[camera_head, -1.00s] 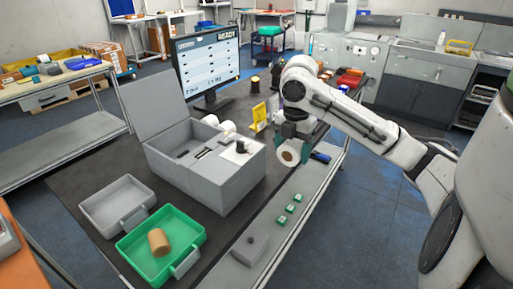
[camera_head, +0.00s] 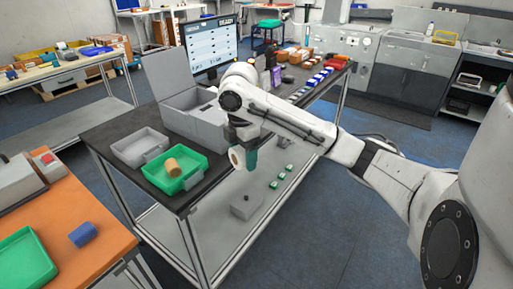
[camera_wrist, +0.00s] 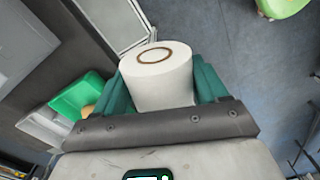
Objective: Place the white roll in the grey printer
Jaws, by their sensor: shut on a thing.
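My gripper (camera_head: 243,158) is shut on the white roll (camera_head: 236,157), which has a brown core. In the wrist view the roll (camera_wrist: 160,84) sits between the teal fingers (camera_wrist: 207,82). The gripper holds it in front of the dark table's near edge, right of the green tray. The grey printer (camera_head: 194,124) stands on the dark table with its lid (camera_head: 168,74) raised.
A green tray (camera_head: 196,179) with a brown roll (camera_head: 173,167) and an empty grey tray (camera_head: 137,143) stand left of the printer. A monitor (camera_head: 209,46) is behind it. An orange table (camera_head: 85,214) is at lower left.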

